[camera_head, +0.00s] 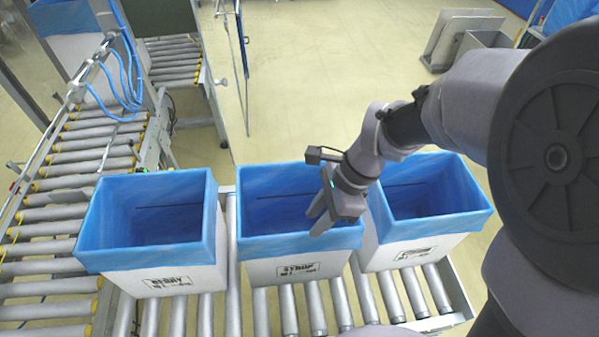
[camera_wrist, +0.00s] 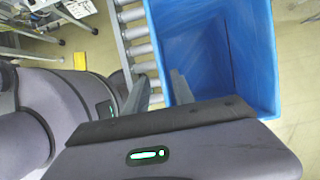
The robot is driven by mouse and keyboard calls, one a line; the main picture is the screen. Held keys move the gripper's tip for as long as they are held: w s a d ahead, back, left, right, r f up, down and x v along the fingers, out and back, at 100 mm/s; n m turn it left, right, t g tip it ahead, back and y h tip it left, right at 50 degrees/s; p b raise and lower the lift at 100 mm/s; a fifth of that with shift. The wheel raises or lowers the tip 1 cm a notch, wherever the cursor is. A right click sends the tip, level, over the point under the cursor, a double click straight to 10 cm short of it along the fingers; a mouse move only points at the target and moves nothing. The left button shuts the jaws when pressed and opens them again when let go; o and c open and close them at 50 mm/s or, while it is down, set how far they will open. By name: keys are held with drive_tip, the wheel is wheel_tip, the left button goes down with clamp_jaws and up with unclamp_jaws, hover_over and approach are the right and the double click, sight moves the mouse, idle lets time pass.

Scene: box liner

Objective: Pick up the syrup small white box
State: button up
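The syrup box (camera_head: 290,269) is the middle of three white boxes, with a blue liner folded over its rim and a label reading "SYRUP" on its front. My gripper (camera_head: 318,219) is over the right front part of this box's opening, fingers pointing down-left. In the wrist view the fingers (camera_wrist: 158,87) are apart with nothing between them. One blue-lined box (camera_wrist: 215,50) shows there, its near rim close to the fingers. Whether a finger touches the rim, I cannot tell.
A similar box (camera_head: 180,278) stands on the left and another (camera_head: 405,252) stands close on the right, partly behind my arm. All stand on a roller conveyor (camera_head: 310,310). Another conveyor (camera_head: 60,215) runs along the left. Open floor lies behind.

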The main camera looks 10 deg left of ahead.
drive_tip(key=b+x, duration=0.2)
drive_tip(key=x, duration=0.4)
drive_tip(key=shift+a+f, duration=0.1)
drive_tip(key=b+x, duration=0.1)
drive_tip(key=x, duration=0.1)
drive_tip(key=b+x, duration=0.2)
drive_tip(key=x, duration=0.1)
drive_tip(key=shift+s+a, duration=0.1)
drive_tip(key=shift+a, duration=0.25)
drive_tip(key=shift+f, duration=0.2)
clamp_jaws()
idle(1.0)
